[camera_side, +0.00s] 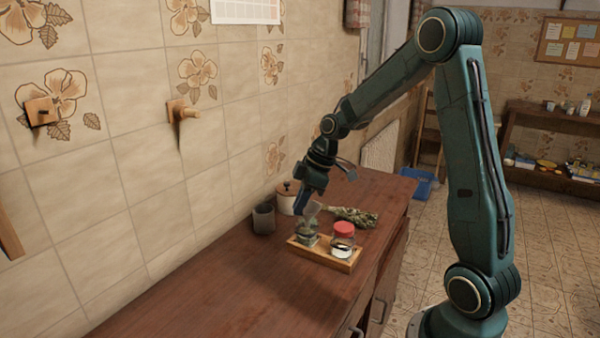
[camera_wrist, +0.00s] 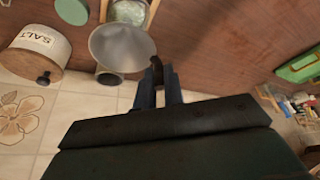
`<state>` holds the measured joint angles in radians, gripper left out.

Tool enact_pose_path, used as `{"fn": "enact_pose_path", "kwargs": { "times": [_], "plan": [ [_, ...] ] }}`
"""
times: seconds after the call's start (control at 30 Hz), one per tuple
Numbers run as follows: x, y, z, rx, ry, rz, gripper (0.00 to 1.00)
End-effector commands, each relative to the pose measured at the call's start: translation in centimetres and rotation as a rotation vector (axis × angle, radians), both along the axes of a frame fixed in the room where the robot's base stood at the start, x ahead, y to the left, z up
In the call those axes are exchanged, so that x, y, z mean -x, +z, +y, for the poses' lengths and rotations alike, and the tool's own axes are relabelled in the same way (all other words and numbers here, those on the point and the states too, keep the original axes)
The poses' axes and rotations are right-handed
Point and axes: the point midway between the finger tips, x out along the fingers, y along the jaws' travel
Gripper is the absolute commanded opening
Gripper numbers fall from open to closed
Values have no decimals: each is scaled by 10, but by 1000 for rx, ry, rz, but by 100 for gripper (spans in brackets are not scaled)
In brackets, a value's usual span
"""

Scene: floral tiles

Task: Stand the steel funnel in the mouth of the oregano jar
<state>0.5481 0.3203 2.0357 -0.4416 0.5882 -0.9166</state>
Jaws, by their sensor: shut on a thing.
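The steel funnel (camera_side: 312,209) is a grey cone; in the wrist view its wide mouth (camera_wrist: 120,47) faces the camera. My gripper (camera_side: 307,203) is shut on the funnel's small dark handle at the rim, and the fingers (camera_wrist: 160,84) show in the wrist view. The open glass jar with green contents (camera_side: 307,235), which I take as the oregano jar, stands in a wooden tray (camera_side: 326,262) just below the funnel. The jar (camera_wrist: 129,12) partly shows past the funnel rim in the wrist view. The spout is hidden; I cannot tell whether it is inside the mouth.
A red-lidded jar (camera_side: 343,238) shares the tray. A grey cup (camera_side: 264,219) and the white salt pot (camera_wrist: 38,48) stand near the wall. A herb bundle (camera_side: 356,217) lies behind. A green disc (camera_wrist: 72,10) lies near the salt pot. The front worktop is clear.

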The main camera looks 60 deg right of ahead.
Motion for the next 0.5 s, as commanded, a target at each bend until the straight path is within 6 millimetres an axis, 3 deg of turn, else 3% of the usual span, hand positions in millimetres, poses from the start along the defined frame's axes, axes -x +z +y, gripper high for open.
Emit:
{"fn": "enact_pose_path", "kwargs": {
  "times": [0.33, 0.37, 0.4, 0.5],
  "plan": [
    [0, -1, 0, 0, 0, 0, 0],
    [0, -1, 0, 0, 0, 0, 14],
    [0, -1, 0, 0, 0, 0, 22],
    [0, -1, 0, 0, 0, 0, 36]
  ]
}}
